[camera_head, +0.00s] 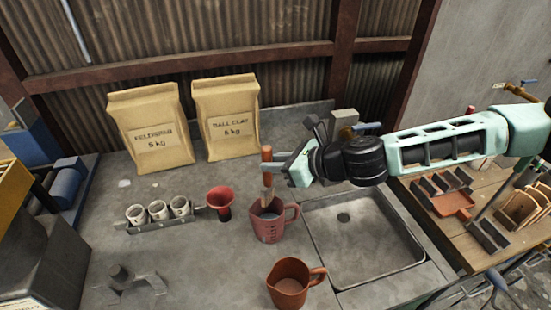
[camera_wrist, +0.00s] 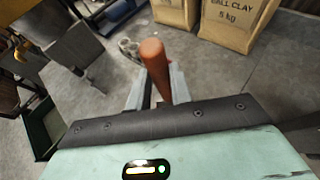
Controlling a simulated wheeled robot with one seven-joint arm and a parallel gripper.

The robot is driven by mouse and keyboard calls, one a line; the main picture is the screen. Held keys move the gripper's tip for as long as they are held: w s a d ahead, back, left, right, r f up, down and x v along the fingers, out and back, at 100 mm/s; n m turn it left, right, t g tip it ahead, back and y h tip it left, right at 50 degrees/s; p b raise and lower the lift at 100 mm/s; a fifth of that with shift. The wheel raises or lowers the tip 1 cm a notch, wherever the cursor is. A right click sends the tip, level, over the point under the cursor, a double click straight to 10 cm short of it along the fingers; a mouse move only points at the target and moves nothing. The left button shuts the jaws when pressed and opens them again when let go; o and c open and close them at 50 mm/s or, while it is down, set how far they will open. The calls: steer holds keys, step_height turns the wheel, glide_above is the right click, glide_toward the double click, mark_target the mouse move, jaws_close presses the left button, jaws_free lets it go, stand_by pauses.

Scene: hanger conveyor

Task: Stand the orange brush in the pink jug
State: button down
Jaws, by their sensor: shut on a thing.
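The orange brush (camera_head: 267,154) is upright in my gripper (camera_head: 272,168), which is shut on its handle. In the wrist view the brush (camera_wrist: 154,58) shows its rounded handle end between the two fingers (camera_wrist: 158,88). The pink jug (camera_head: 270,226), with dark marks on its side and a handle at right, stands on the grey counter directly below the brush. The brush's lower end shows at the jug's rim; I cannot tell how far inside it is. The jug is not visible in the wrist view.
An orange-brown jug (camera_head: 289,290) stands in front of the pink jug. A red funnel-shaped cup (camera_head: 220,203) and a rack of small cups (camera_head: 158,211) are to the left. Two clay bags (camera_head: 226,115) stand behind. A sink basin (camera_head: 362,245) lies to the right.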

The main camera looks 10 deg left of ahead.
mark_target(270, 196)
steer(key=shift+f+b, duration=4.15)
steer(key=shift+f, duration=1.8)
steer(key=c, duration=1.2)
jaws_free()
steer(key=shift+o, duration=0.2)
steer(key=shift+d, duration=0.1)
steer(key=b+v, duration=0.3)
steer(key=v, duration=1.4)
steer(key=shift+s, duration=0.2)
steer(key=shift+r, duration=0.1)
